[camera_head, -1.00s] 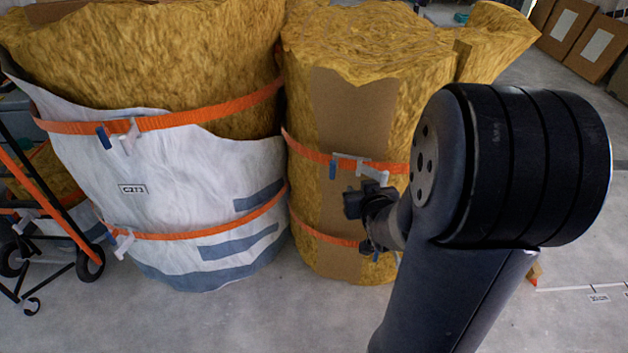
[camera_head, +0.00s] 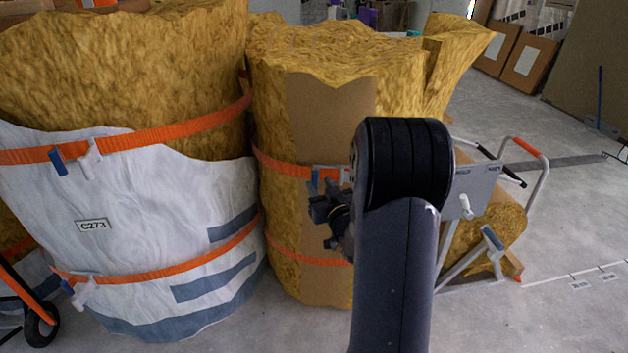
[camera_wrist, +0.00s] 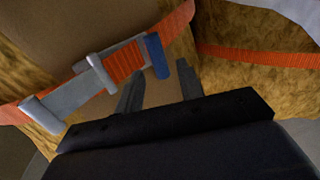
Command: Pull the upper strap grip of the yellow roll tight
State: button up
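The yellow roll (camera_head: 272,105) stands upright with a brown cardboard strip down its front. Its orange upper strap (camera_head: 275,164) carries a grey metal buckle, which also shows in the wrist view (camera_wrist: 82,88). A blue strap grip (camera_wrist: 157,55) hangs at the buckle's right end in the wrist view; in the head view a blue piece (camera_head: 315,175) shows at the buckle. My gripper (camera_head: 318,206) is just below the buckle. In the wrist view its two fingers (camera_wrist: 160,72) are apart, with the blue grip's lower end between their tips in the picture. Contact cannot be told.
A lower orange strap (camera_head: 300,258) circles the same roll. A larger white-wrapped roll (camera_head: 150,225) stands close on the left. A grey metal frame (camera_head: 470,190) stands to the right. Open concrete floor lies at the right.

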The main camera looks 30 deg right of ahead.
aim_at(316, 180)
jog(key=shift+w+d, duration=0.2)
jog(key=shift+w, duration=2.05)
grip_shut()
jog(key=shift+s, duration=0.1)
